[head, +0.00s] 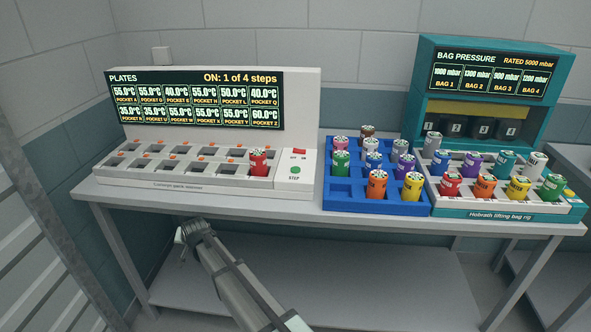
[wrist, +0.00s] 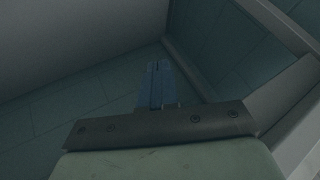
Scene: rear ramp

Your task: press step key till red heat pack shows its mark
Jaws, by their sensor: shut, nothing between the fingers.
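The red heat pack (head: 259,165) stands upright in the front right pocket of the white plate warmer (head: 200,185). Whether a mark shows on it is too small to tell. The green step key (head: 295,170) is on the panel to its right, below a red switch (head: 299,152). The display (head: 196,100) reads "ON: 1 of 4 steps", with a temperature for each pocket. My gripper (head: 183,240) is below and in front of the table's front edge, left of the step key and apart from it. In the wrist view its fingers (wrist: 158,85) are together and empty.
A blue rack (head: 375,206) with several coloured cylinders stands right of the warmer. A teal bag pressure rig (head: 490,100) with more cylinders is at the far right. The table's front edge (head: 330,219) lies above my gripper. A wall is behind.

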